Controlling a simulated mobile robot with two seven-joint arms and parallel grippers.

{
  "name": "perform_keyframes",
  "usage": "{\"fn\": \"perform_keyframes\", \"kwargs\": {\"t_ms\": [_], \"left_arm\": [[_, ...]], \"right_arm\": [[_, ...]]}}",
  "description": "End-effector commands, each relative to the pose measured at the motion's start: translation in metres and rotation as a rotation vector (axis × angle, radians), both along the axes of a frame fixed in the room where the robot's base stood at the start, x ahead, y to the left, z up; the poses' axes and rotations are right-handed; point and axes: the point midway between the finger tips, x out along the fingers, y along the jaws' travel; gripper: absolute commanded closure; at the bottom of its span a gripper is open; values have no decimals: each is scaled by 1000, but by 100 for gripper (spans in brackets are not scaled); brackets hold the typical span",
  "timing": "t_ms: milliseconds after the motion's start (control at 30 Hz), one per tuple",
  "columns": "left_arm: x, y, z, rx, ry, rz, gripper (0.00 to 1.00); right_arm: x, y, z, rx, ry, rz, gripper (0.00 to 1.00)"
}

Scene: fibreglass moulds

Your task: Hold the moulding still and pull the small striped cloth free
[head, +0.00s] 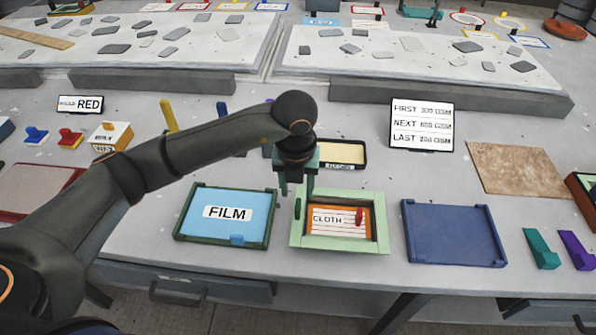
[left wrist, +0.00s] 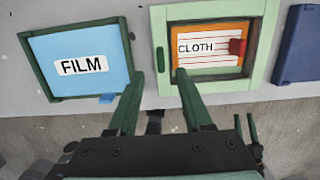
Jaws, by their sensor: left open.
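A pale green frame (head: 335,247), apparently the moulding, lies on the bench at front centre. Inside it is an orange area with a white striped cloth (head: 335,231) labelled CLOTH and a red tab (head: 360,216) at its right. A dark green piece (head: 297,209) stands on the frame's left side. My left gripper (head: 296,190) is open and empty, pointing down near the frame's upper left corner. In the left wrist view, its fingers (left wrist: 158,73) reach toward the frame (left wrist: 159,22); one fingertip overlaps its left edge. Contact cannot be told.
A blue FILM panel (head: 237,191) in a dark green frame lies left of the moulding. A dark blue tray (head: 452,233) lies to its right. A sign (head: 421,124) reading FIRST, NEXT, LAST stands behind. Teal (head: 541,249) and purple (head: 577,250) blocks lie far right.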

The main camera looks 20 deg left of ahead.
Motion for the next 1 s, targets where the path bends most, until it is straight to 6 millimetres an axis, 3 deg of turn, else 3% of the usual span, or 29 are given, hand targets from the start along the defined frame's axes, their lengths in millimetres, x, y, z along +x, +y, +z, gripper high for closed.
{"fn": "perform_keyframes", "kwargs": {"t_ms": [200,400,833,1000], "left_arm": [[4,1,-42,-1,5,-1,50],[7,1,-65,-2,3,-1,50],[8,2,-73,-2,0,-2,51],[8,2,-73,-2,0,-2,70]], "right_arm": [[2,1,6,1,-3,1,50],[3,1,8,2,-6,0,50],[3,1,9,2,-8,0,50],[4,1,9,2,-8,0,50]]}}
